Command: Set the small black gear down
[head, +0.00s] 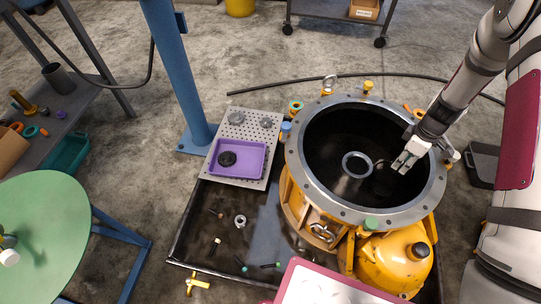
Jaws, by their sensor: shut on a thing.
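My gripper (402,163) is above the right part of the open housing (296,168), which has a grey flanged rim and a yellow body. It is shut on a dark thing (384,182) just below and left of the fingertips, which I take to be the small black gear. Its outline is hard to make out against the black interior. A grey ring (357,154) shows around the centre of the housing, left of my gripper.
The purple tray lies on a perforated grey plate (240,184) with small metal parts at its far end. Loose bolts and a nut (240,221) lie on the dark pan (200,235). A blue post (180,75) stands behind left. Eyebolts and colored caps stick up around the housing rim.

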